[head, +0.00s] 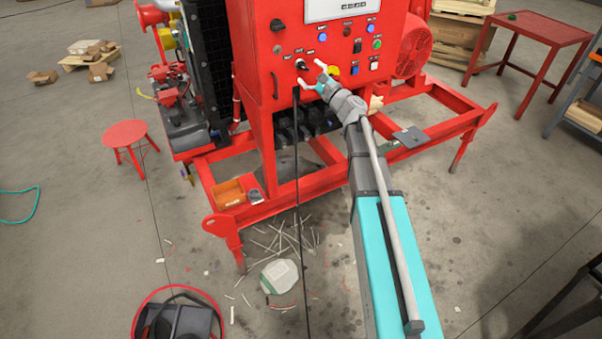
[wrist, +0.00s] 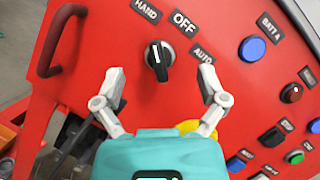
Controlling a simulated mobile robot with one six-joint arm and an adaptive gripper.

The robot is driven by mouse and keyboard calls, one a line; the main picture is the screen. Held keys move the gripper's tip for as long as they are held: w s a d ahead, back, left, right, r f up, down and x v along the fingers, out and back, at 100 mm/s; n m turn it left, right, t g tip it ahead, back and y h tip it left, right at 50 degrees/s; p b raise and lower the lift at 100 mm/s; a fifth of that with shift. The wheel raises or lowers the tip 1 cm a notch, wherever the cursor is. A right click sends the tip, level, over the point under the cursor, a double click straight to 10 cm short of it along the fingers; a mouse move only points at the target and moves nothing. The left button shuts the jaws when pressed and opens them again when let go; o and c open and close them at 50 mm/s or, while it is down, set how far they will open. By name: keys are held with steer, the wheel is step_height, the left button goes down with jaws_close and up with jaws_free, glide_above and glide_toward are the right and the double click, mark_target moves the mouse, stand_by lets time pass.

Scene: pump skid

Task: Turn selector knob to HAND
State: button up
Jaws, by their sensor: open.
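The selector knob (wrist: 158,61) is a black knob with a white mark on the red panel, in the upper middle of the wrist view. Its white mark points up and slightly left, toward the HAND label (wrist: 145,9). The OFF label (wrist: 185,22) is up and right of it, and the AUTO label (wrist: 203,55) is to its right. The knob also shows small in the head view (head: 301,64). My gripper (wrist: 162,82) is open and empty. Its fingertips stand apart on either side, just below the knob in the picture, with no contact visible.
A red door handle (wrist: 62,40) is at left. A blue button (wrist: 252,48), a red lamp (wrist: 291,92) and a green button (wrist: 294,157) sit at right. A yellow part (wrist: 188,127) shows behind my gripper. A red stool (head: 125,133) stands on the floor.

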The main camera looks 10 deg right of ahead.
steer(key=b+v, duration=0.3)
steer(key=v, duration=0.8)
steer(key=s+a+f+n+g+h, duration=0.1)
steer(key=s+a+f+n+g, duration=0.5)
steer(key=f+n, duration=0.1)
steer(key=s+a+f+n+g+h, duration=0.2)
steer(key=s+a+f+n+g, duration=0.3)
steer(key=f, duration=0.5)
steer(key=shift+s+a+f+n+g, duration=0.25)
steer(key=shift+s+a+n+g, duration=0.15)
steer(key=shift+s+n+g, duration=0.75)
steer(key=shift+w+n+t, duration=0.25)
steer(key=s+d+f+n+g+h, duration=0.4)
steer(key=s+d+f+h, duration=0.3)
steer(key=s+h, duration=0.2)
steer(key=s+n, duration=0.1)
steer(key=s, duration=0.1)
steer(key=shift+s+n+g, duration=0.35)
steer(key=shift+n+g, duration=0.05)
